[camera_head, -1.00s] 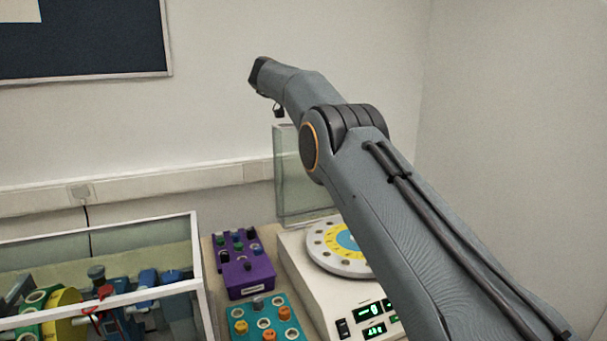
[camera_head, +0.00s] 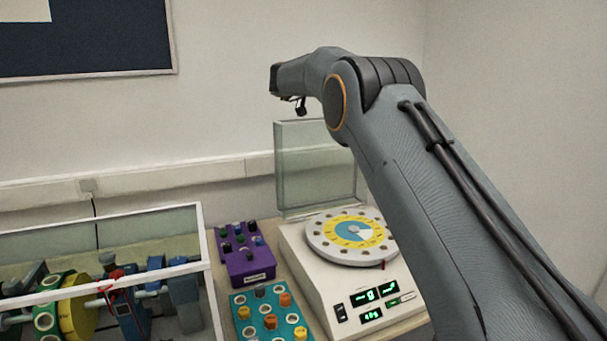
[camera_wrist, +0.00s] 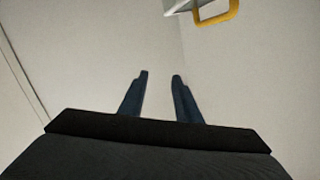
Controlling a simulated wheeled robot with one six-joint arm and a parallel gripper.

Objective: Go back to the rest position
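My gripper (camera_wrist: 159,76) shows in the wrist view as two dark fingers held apart, with nothing between them. The fingers cannot be made out there.
Below the arm stands a white balancing machine (camera_head: 318,285) with a yellow and blue disc (camera_head: 350,234) and a clear shield (camera_head: 315,180). Left of it are a purple box (camera_head: 245,255), a teal tray (camera_head: 262,328) with knobs, and a framed glass case (camera_head: 206,262).

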